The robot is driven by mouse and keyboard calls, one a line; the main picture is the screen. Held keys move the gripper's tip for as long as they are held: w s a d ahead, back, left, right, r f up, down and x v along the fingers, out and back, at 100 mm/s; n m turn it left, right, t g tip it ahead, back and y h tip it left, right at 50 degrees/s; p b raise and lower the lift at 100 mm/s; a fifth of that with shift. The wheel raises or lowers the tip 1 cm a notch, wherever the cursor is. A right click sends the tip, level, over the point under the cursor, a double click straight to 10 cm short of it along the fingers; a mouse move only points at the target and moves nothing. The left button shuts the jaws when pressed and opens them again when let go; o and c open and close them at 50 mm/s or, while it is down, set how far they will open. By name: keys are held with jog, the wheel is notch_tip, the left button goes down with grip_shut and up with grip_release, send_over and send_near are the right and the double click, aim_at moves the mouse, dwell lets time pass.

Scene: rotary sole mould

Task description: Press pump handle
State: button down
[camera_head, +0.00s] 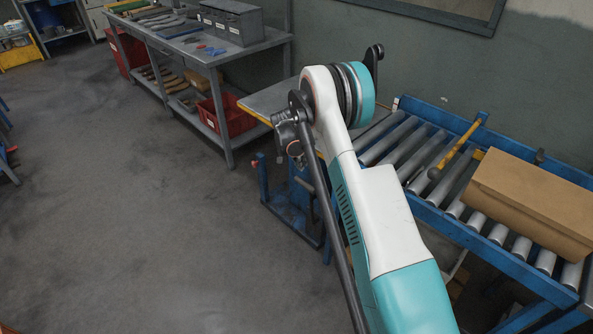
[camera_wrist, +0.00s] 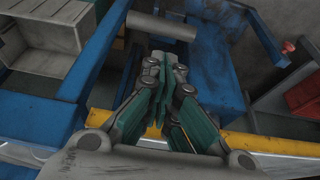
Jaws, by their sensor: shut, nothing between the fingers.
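In the wrist view my gripper (camera_wrist: 167,65) is shut and empty, its dark green fingers together. A short grey cylinder (camera_wrist: 160,25) lies just beyond the fingertips, across blue metalwork (camera_wrist: 205,60). I cannot tell for sure whether it is the pump handle, or whether the fingertips touch it. In the head view a blue frame (camera_head: 285,205) stands low on the floor behind my arm, with a small red tip (camera_head: 255,163) on its left post. My arm hides much of this frame, and the gripper does not show clearly there.
A blue roller conveyor (camera_head: 470,235) with a cardboard box (camera_head: 530,200) stands at the right. A grey workbench (camera_head: 185,45) with a red bin (camera_head: 230,113) below it is at the back left. A yellow edge (camera_wrist: 265,143) crosses the wrist view.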

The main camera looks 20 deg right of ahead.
jog(key=shift+w+d+r, duration=0.2)
jog(key=shift+d+r, duration=0.15)
jog(key=shift+d, duration=0.2)
jog(key=b+x, duration=0.3)
jog(key=x, duration=0.7)
jog(key=shift+b, duration=0.35)
jog(key=s+a+f, duration=0.3)
jog(key=a+f, duration=0.2)
jog(key=a, duration=0.4)
jog(key=s+a+f+h+b, duration=0.1)
jog(key=s+a+f, duration=0.3)
jog(key=a, duration=0.5)
jog(key=shift+a+f, duration=0.35)
jog(key=shift+f, duration=0.55)
